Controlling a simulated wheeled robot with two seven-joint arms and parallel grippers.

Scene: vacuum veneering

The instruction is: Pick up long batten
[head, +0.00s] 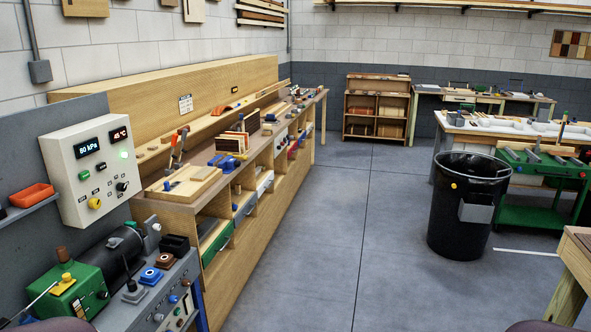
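I cannot tell which piece is the long batten. Long wooden strips (262,11) lie stacked on a wall rack at the top, left of the room's corner. Another long thin strip (425,5) runs along a high shelf on the back wall. Neither of my grippers is in view. Dark rounded shapes at the bottom edge may be parts of my arms.
A long wooden workbench (255,205) with tools and drawers runs along the left wall. A control box (92,168) and pump unit (75,285) stand at near left. A black bin (467,210) and green cart (540,190) stand right. The middle floor (345,235) is clear.

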